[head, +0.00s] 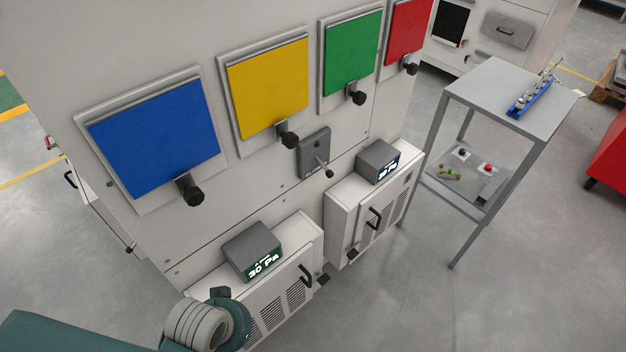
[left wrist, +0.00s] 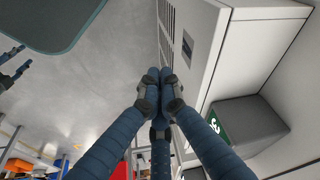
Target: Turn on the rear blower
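Two white vented units, which look like blowers, stand against the chamber wall in the head view. The near unit (head: 307,240) has a grey display box (head: 251,250) reading 30 Pa. The far unit (head: 342,214) has a similar box (head: 378,160) with unclear digits. Each has a black handle; I cannot tell which unit is the rear one. My left arm is beside the near unit; its fingers are hidden in the head view. In the left wrist view my left gripper (left wrist: 160,75) is shut and empty, near the vented side. Dark fingers, likely my right gripper (left wrist: 14,67), show at the left edge.
Blue (head: 155,140), yellow (head: 268,88), green (head: 352,52) and red panels with black knobs line the wall above. A grey lever plate (head: 313,150) sits between the units. A grey table (head: 500,95) with a blue rack stands right. The floor between is clear.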

